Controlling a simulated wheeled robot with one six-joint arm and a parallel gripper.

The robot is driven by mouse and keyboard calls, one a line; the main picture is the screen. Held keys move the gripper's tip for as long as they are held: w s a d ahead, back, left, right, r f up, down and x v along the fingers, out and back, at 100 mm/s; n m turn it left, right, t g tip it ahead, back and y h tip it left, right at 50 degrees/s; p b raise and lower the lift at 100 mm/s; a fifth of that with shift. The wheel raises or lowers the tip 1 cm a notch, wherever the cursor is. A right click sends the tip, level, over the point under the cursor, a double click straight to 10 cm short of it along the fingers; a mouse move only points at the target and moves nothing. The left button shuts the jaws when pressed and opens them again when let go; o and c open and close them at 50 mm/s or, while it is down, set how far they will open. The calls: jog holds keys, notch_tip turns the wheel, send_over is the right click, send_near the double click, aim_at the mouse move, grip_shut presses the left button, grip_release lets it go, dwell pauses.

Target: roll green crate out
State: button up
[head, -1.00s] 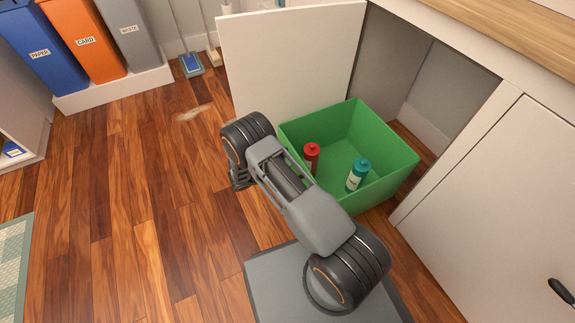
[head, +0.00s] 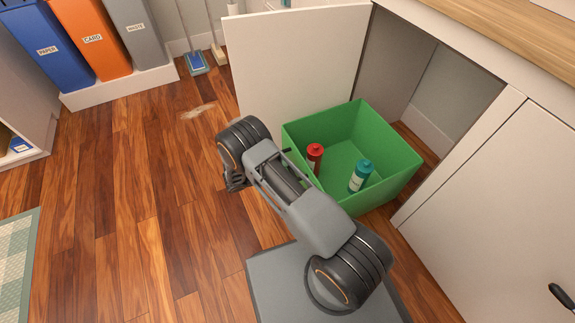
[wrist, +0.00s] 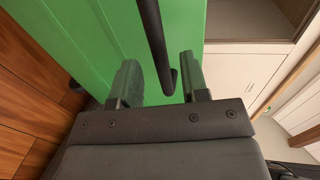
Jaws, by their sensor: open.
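The green crate (head: 395,180) stands at the mouth of the open cabinet, jutting onto the wooden floor. In the wrist view, the crate's green face (wrist: 70,40) is close in front of my gripper (wrist: 159,80). A dark bar handle (wrist: 155,40) runs down between my two open fingers. I cannot tell whether either finger touches it. In the head view, my arm covers the crate's near left side and most of the gripper.
The white cabinet door (head: 290,60) is swung open behind the crate. A closed cabinet door (head: 490,200) is at right. Recycling bins (head: 95,40) and a dustpan (head: 195,62) stand at the back. The floor to the left is clear up to a checked mat (head: 18,260).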

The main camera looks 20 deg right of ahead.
jog(key=p+v, duration=0.1)
jog(key=v, duration=0.9)
jog(key=shift+a+p, duration=0.35)
jog(key=shift+s+d+r, duration=0.1)
